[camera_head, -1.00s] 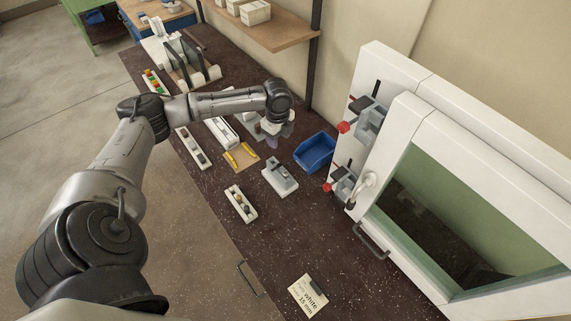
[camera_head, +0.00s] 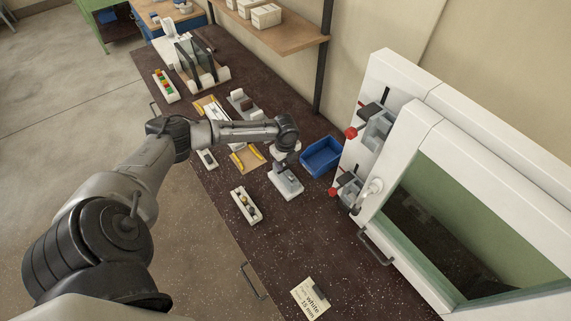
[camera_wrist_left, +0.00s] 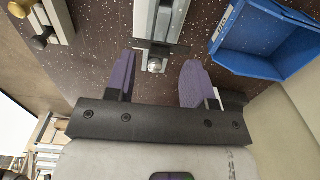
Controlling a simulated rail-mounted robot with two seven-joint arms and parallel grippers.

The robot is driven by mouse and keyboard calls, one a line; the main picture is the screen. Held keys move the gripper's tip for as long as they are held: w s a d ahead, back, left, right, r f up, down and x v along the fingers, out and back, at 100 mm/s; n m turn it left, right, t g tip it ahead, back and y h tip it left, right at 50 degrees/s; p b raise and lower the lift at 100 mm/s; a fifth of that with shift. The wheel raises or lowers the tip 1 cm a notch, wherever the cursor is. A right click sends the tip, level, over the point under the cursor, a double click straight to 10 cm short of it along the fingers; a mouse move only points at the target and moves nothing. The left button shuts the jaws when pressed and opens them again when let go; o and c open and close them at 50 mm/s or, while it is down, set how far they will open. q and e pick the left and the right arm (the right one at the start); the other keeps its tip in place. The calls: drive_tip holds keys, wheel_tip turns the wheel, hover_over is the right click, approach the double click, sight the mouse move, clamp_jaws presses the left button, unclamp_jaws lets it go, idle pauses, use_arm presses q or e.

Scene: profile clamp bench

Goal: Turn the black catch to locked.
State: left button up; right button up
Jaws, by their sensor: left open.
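A grey fixture (camera_head: 286,183) with a pale base stands on the dark bench. In the left wrist view its grey rail (camera_wrist_left: 160,20) ends in a dark crosspiece (camera_wrist_left: 150,45), which may be the black catch, with a silver round end (camera_wrist_left: 154,65) below. I cannot tell which way the catch is turned. My left gripper (camera_head: 284,157) is above the far end of the fixture. In the left wrist view its purple fingers (camera_wrist_left: 158,65) are open, one on each side of the silver end, with nothing gripped. My right gripper is out of view.
A blue bin (camera_head: 321,157) stands close right of the fixture. A small tray with knobs (camera_head: 246,205) is to the left. A window frame (camera_head: 408,150) with red-tipped clamps (camera_head: 374,120) stands right. A printed card (camera_head: 310,298) lies in front on otherwise clear bench.

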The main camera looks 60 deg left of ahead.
sight(285, 168)
use_arm(q)
drive_tip(key=shift+f, duration=1.15)
drive_tip(key=shift+c, duration=0.4)
clamp_jaws()
drive_tip(key=shift+r, duration=0.1)
